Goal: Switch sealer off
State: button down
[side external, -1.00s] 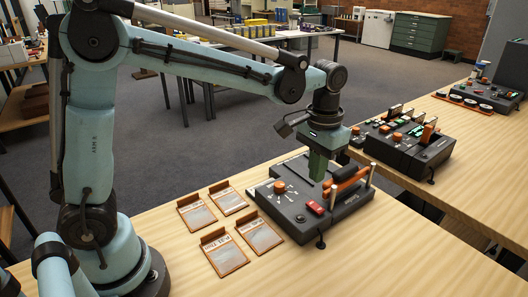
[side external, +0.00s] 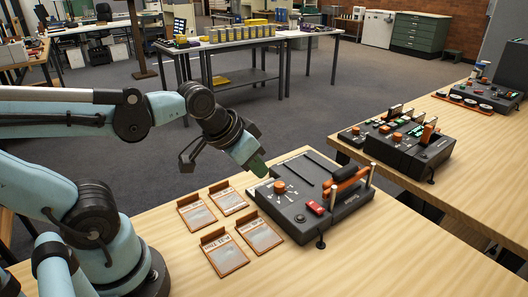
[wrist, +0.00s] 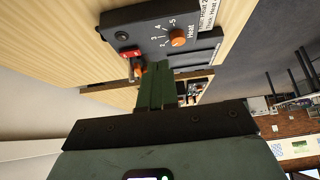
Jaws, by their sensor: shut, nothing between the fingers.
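The sealer (side external: 310,228) is a dark grey box on the wooden table, with an orange dial (side external: 280,186), a red switch (side external: 316,208) on its front right and an orange-handled lever (side external: 347,182). In the wrist view, the dial (wrist: 178,38) is labelled Heat, and the red switch (wrist: 130,52) is small and partly in line with the lever's handle. I cannot tell the switch's position. My gripper (side external: 259,168) is shut and empty, tilted, near the sealer's back left corner and apart from the switch. Its green fingers (wrist: 157,75) also show in the wrist view.
Several orange-framed cards (side external: 228,197) lie left of the sealer. A second table at right holds another dark control unit (side external: 410,150) and a row of round pieces (side external: 464,101). The bare table in front of the sealer is clear.

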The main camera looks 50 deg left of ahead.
jog(key=shift+s+a+f+t, duration=0.2)
jog(key=shift+s+f+t, duration=0.1)
jog(key=shift+s, duration=0.1)
notch_tip(320, 180, up, 6)
jog(key=m+g, duration=0.7)
jog(key=m, duration=1.1)
send_over(321, 210)
notch_tip(321, 210, down, 14)
jog(key=shift+r, duration=0.1)
